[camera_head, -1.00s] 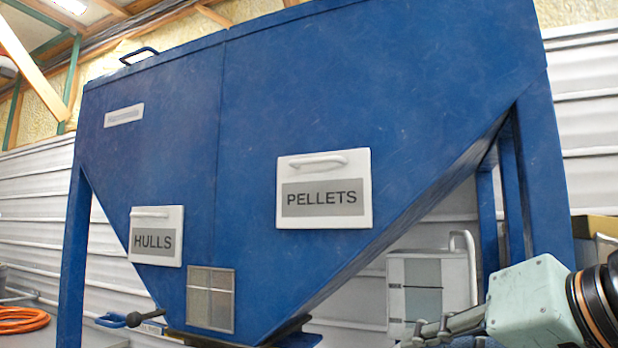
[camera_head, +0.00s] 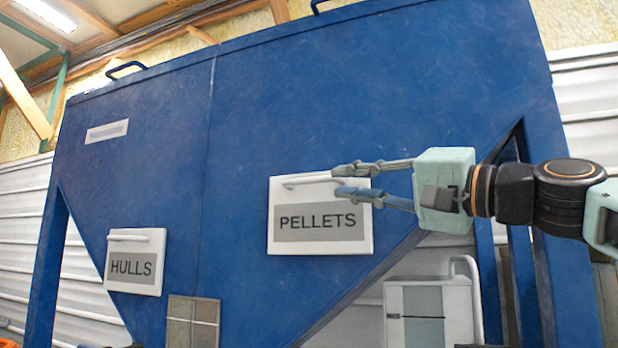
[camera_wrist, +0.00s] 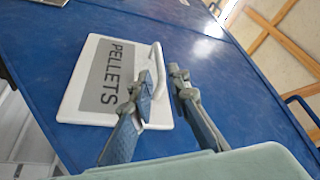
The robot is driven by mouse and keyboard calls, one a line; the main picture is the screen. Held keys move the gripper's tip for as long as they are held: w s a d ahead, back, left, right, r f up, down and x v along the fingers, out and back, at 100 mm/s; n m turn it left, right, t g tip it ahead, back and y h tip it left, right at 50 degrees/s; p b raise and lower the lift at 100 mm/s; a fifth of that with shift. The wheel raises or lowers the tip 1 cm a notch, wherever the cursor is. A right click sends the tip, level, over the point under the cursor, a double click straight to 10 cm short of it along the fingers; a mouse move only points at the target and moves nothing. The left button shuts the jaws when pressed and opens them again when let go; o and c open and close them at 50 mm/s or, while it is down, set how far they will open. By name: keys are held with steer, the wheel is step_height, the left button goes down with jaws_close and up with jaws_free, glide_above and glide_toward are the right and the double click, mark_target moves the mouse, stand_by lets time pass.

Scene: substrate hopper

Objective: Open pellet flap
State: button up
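The white pellet flap (camera_head: 318,247), with a grey PELLETS label, lies closed against the blue hopper face. Its white bar handle (camera_head: 300,183) runs along the flap's top edge. My gripper (camera_head: 340,181) reaches in from the right, its fingers open, over the flap's upper right corner. In the wrist view the flap (camera_wrist: 78,100) lies past the fingertips, and the handle (camera_wrist: 158,62) shows just ahead of my gripper (camera_wrist: 164,78), near the left finger and roughly in line with the gap. I cannot tell whether a finger touches the handle.
The blue hopper (camera_head: 300,110) fills most of the view.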

mark_target(319, 181)
steer(key=p+x, duration=0.2)
steer(key=x, duration=0.6)
jaws_close()
